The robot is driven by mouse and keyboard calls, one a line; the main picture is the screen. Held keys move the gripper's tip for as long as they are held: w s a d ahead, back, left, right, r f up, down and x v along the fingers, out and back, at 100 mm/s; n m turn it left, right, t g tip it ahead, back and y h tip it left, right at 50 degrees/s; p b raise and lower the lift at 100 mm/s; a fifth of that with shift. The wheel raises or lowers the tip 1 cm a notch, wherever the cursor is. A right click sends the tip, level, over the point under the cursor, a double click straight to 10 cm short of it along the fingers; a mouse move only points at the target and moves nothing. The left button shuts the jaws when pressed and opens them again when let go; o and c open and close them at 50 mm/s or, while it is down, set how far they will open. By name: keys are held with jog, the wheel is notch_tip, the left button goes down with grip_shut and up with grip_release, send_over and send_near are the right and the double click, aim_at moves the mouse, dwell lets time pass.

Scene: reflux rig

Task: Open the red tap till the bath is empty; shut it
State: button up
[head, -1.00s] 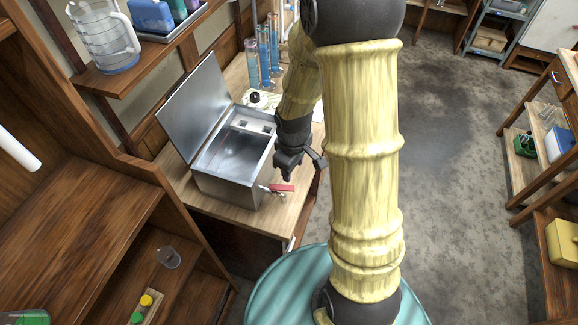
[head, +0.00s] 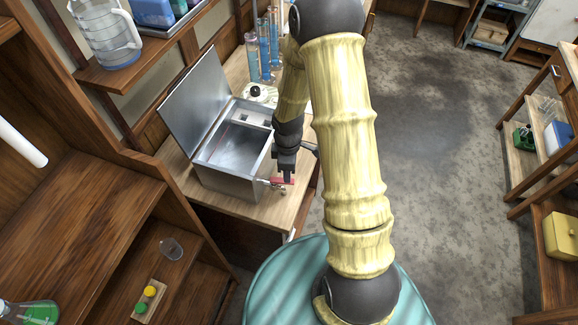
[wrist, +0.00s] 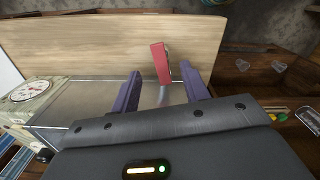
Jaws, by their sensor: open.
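The bath (head: 226,181) is an open metal box on the wooden bench, its lid tilted up at the left. I cannot tell whether liquid is in it. The red tap (head: 277,181) sticks out from the lower right side of the bath. My gripper (head: 287,176) is right at the tap handle and hides part of it. In the wrist view the red tap handle (wrist: 160,62) shows between the two dark fingers of my gripper (wrist: 160,80), with gaps on both sides. The fingers are open and hold nothing.
Blue-filled glass cylinders (head: 265,45) stand behind the bath on the bench. A dial instrument (wrist: 30,90) sits near the bath in the wrist view. A wooden shelf unit (head: 75,225) stands at the left. The floor (head: 440,190) at the right is clear.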

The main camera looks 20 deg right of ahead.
aim_at(282, 182)
notch_tip(282, 182, down, 8)
jog(key=b, duration=0.6)
jog(key=shift+r, duration=0.3)
jog(key=shift+c, duration=1.3)
grip_shut()
